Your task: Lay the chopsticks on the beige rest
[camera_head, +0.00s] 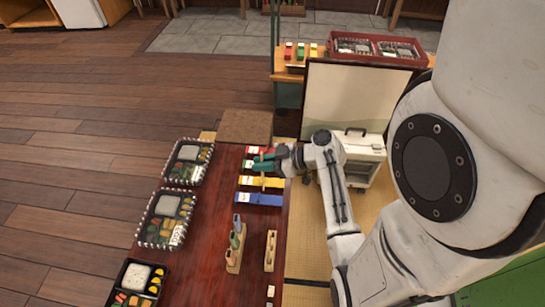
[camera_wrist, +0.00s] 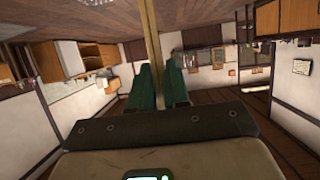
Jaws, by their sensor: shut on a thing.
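My gripper (camera_head: 262,164), with green fingertips, is above the far right part of the dark red table. It is shut on the chopsticks, which show in the wrist view as a tan strip (camera_wrist: 152,45) standing up between the fingers. In the head view a thin tan piece of the chopsticks (camera_head: 263,183) shows below the fingers, over the coloured strips. I cannot tell the two sticks apart. Small pale pieces (camera_head: 270,291) lie at the table's near right edge; I cannot tell whether one is the beige rest.
Red, green, yellow (camera_head: 268,182) and blue (camera_head: 262,199) strips lie under my gripper. Several bento boxes (camera_head: 167,217) line the table's left side. A wooden stand (camera_head: 234,265) and a smaller wooden piece (camera_head: 270,252) stand nearer. The table's middle (camera_head: 210,230) is clear.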

